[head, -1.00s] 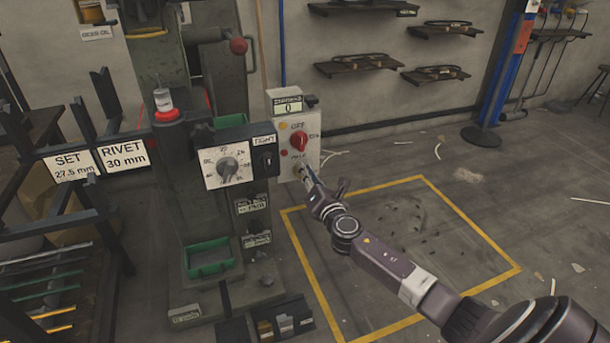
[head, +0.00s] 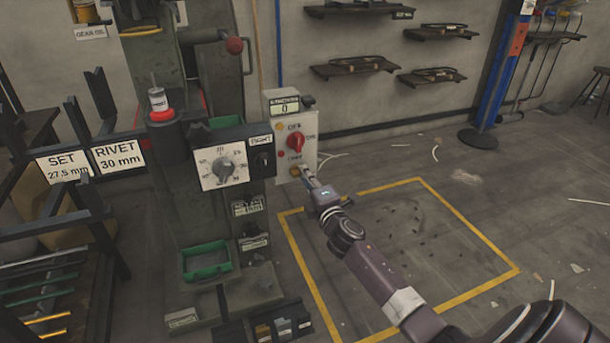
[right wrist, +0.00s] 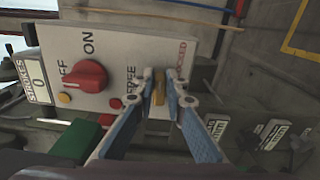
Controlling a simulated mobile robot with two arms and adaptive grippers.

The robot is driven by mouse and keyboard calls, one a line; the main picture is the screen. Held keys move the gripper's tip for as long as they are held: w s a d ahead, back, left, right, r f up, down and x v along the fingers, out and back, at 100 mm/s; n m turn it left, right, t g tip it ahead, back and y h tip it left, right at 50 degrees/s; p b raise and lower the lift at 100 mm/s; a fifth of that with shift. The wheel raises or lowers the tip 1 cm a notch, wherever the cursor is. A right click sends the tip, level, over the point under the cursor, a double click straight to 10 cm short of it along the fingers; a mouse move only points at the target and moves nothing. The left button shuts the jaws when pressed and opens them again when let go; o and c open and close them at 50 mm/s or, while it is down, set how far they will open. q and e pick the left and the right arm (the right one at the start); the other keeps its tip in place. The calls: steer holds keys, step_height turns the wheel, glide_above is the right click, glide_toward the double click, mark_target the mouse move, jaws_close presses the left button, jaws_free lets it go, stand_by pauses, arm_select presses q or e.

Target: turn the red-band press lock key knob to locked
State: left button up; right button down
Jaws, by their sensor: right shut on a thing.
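The press (head: 200,200) has a red band (head: 162,115) on its post. Its white control box (head: 283,160) carries a red rotary switch (head: 295,142) and, below it, the brass lock key knob (right wrist: 159,88). In the right wrist view, the knob lies between the FREE label (right wrist: 130,84) and the red LOCKED label (right wrist: 182,58). My right gripper (right wrist: 161,90) is shut on the knob, one finger on each side. The fingers partly cover the knob, so its exact pointing is hard to tell. In the head view my right gripper (head: 307,176) meets the box's lower edge. My left gripper is out of view.
A setting dial (head: 222,168) sits left of the box, and a STROKES counter (head: 284,106) reading 0 sits on top. A green tray (head: 207,260) is on the press base. Floor inside the yellow outline (head: 420,180) is clear apart from small debris.

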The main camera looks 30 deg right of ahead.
steer(key=shift+f+m, duration=0.15)
steer(key=shift+m, duration=0.45)
steer(key=c, duration=2)
jaws_free()
steer(key=shift+o, duration=0.2)
steer(key=v, duration=1.2)
steer(key=shift+a, duration=0.1)
